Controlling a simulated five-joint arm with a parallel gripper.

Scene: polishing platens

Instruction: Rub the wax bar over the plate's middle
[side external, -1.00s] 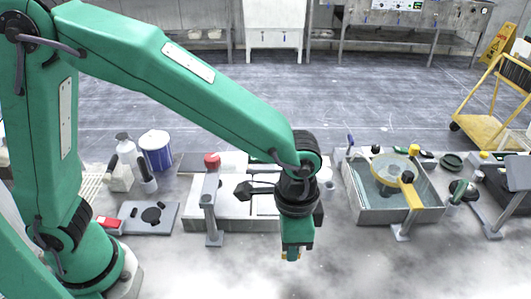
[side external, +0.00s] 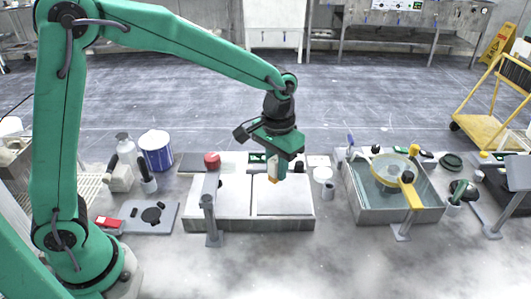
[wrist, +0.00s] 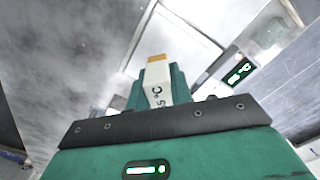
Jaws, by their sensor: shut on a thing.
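My gripper (side external: 274,166) is shut on the wax bar, a small block with a pale body and an orange-tan end. Below is a low grey unit with two pale flat plates, a left plate (side external: 225,200) and a right plate (side external: 285,203). The bar is over the back part of the right plate, left of its middle. I cannot tell whether it touches. A pale plate (wrist: 170,45) also shows beyond the bar in the wrist view.
A water-filled basin (side external: 362,205) with a yellow arm is at right. A white cup (side external: 323,175) sits between. A blue tub (side external: 156,152) and grey scale (side external: 150,218) are left.

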